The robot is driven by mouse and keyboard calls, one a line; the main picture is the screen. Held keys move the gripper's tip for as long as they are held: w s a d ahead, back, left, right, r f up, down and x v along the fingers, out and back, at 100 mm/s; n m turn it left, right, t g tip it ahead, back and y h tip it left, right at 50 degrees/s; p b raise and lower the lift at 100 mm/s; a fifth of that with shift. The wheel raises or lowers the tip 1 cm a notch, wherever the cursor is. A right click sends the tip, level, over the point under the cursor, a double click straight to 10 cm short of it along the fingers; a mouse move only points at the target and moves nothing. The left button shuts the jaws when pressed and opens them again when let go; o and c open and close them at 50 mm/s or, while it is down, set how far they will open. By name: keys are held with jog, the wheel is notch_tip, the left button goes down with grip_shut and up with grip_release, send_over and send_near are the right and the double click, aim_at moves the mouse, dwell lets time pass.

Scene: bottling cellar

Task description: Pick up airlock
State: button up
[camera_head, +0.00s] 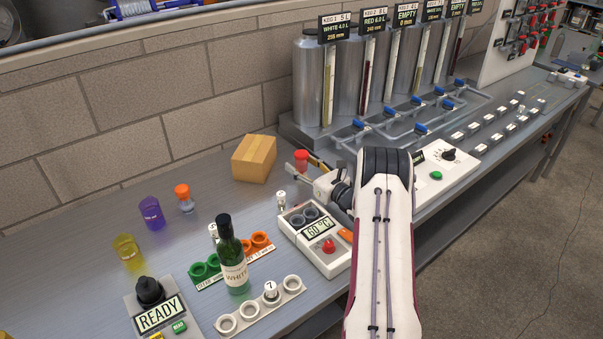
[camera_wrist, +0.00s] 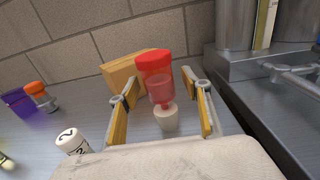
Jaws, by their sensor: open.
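An airlock with a red cap, a see-through reddish body and a pale stopper base stands upright on the bench. In the wrist view this red-capped airlock (camera_wrist: 160,92) is between the two fingers of my gripper (camera_wrist: 160,84). A gap shows on each side of it, so the fingers are open around it. In the head view its red cap (camera_head: 301,157) shows beside my gripper (camera_head: 306,169); its lower part is hidden there. A similar orange-capped piece (camera_head: 184,198) stands farther left and also shows in the wrist view (camera_wrist: 38,92).
A cardboard box (camera_head: 254,158) stands close behind. A white numbered cylinder (camera_wrist: 72,141) is near the left finger. A heater block (camera_head: 316,238), wine bottle (camera_head: 232,255), purple cup (camera_head: 151,212) and yellow cup (camera_head: 126,250) stand nearer. Kegs (camera_head: 308,85) are at the right.

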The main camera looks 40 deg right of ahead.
jog(key=shift+c, duration=0.3)
jog(key=c, duration=1.2)
jog(key=shift+r, duration=0.1)
jog(key=shift+r, duration=4.9)
